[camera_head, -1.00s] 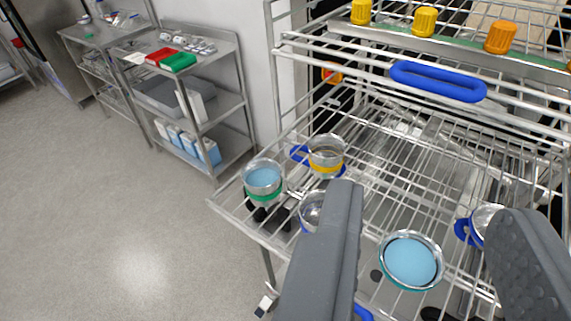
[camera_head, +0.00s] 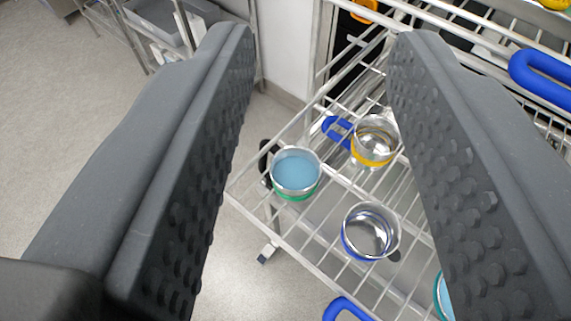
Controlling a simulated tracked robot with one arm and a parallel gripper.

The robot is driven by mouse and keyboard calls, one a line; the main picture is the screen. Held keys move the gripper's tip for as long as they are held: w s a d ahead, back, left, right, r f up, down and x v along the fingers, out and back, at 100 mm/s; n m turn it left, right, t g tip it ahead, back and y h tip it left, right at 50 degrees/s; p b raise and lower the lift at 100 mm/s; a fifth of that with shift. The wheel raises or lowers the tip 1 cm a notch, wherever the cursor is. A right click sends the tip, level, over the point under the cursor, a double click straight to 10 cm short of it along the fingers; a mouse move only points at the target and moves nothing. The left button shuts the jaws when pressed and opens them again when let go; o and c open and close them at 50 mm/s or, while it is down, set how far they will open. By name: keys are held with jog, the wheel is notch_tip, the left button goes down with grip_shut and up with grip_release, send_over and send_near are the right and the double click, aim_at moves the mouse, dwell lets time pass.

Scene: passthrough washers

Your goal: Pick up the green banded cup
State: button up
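The green banded cup (camera_head: 296,173) is a metal cup holding a light blue fill, with a green band low on its side. It stands upright near the left corner of the wire rack (camera_head: 312,226). My gripper (camera_head: 318,38) is wide open and empty. In the picture the cup shows between its two dark, studded fingers, closer to the left one. The fingers look nearer the camera than the cup, and I see no contact.
A blue-banded cup (camera_head: 370,232) is in front to the right. A teal-rimmed cup (camera_head: 443,298) is partly hidden by the right finger. A blue rack handle (camera_head: 540,80) is upper right.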

jog(key=o, duration=1.2)
jog(key=shift+w+a+f+m+g+h+p, duration=0.4)
jog(key=shift+w+a+f+m+g+p, duration=0.25)
jog(key=shift+w+a+f, duration=0.5)
jog(key=shift+c, duration=0.2)
jog(key=w+a+f+m+g+h+p, duration=0.3)
jog(key=w+a+f+g+p, duration=0.15)
jog(key=f, duration=0.55)
jog(key=m+g+h+p, duration=0.2)
jog(key=m+h+p, duration=0.4)
jog(key=m+h, duration=0.1)
send_near(312, 164)
jog(key=p+x, duration=0.2)
jog(key=x, duration=0.6)
jog(key=shift+w+d+f, duration=0.2)
jog(key=shift+w+d, duration=0.05)
jog(key=shift+d, duration=0.05)
